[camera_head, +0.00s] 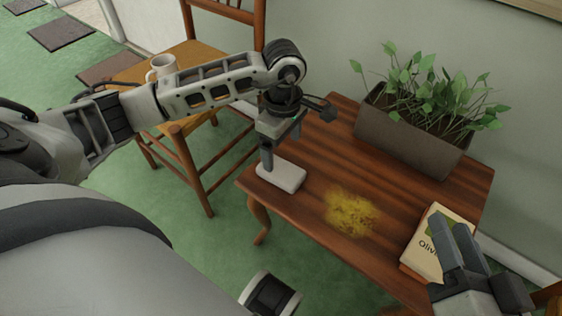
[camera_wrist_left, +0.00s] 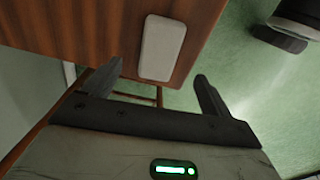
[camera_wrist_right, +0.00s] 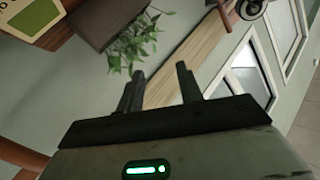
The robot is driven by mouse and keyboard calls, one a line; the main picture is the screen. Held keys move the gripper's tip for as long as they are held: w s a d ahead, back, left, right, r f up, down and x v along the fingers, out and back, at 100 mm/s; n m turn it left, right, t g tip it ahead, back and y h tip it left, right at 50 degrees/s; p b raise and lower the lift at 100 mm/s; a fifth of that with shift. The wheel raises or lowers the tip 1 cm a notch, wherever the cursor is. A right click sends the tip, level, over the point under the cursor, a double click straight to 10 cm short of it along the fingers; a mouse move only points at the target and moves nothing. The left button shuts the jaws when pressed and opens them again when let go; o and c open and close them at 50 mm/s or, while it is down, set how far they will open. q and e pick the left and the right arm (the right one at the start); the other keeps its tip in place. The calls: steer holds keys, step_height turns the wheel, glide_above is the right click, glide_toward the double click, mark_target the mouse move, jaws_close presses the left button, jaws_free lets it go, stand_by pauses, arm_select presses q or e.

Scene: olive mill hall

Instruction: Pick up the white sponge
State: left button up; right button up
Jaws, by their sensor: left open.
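The white sponge (camera_head: 281,177) lies flat near the left edge of the wooden table (camera_head: 395,185). In the left wrist view the sponge (camera_wrist_left: 161,48) shows whole, ahead of the two fingers. My left gripper (camera_head: 280,148) points down over the sponge, open; a finger overlaps the sponge's back edge in the head view, and I cannot tell whether they touch. In the left wrist view my left gripper (camera_wrist_left: 158,72) has nothing between its fingers. My right gripper (camera_head: 453,226) is open and empty at the lower right, over a book; its fingers also show in the right wrist view (camera_wrist_right: 160,70).
A yellow powdery patch (camera_head: 350,212) lies on the table right of the sponge. A planter (camera_head: 410,140) with leafy plants stands at the back. The book (camera_head: 421,256) lies at the front right. A chair (camera_head: 190,55) with a white mug (camera_head: 161,67) stands behind my left arm.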

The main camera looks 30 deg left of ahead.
mark_target(281, 169)
arm_select(q)
step_height(281, 169, down, 4)
steer(key=shift+r+b, duration=0.15)
steer(key=shift+b, duration=0.35)
step_height(281, 169, down, 4)
steer(key=shift+a+f+b, duration=0.15)
steer(key=shift+f+b, duration=0.05)
steer(key=shift+b, duration=1)
steer(key=shift+f, duration=0.15)
steer(key=c, duration=1.1)
arm_select(e)
step_height(281, 169, up, 6)
steer(key=w+n+t+y, duration=0.2)
steer(key=n+t, duration=0.1)
steer(key=shift+w+d+f+t, duration=0.2)
steer(key=shift+d+f+t, duration=0.1)
steer(key=shift+d, duration=0.1)
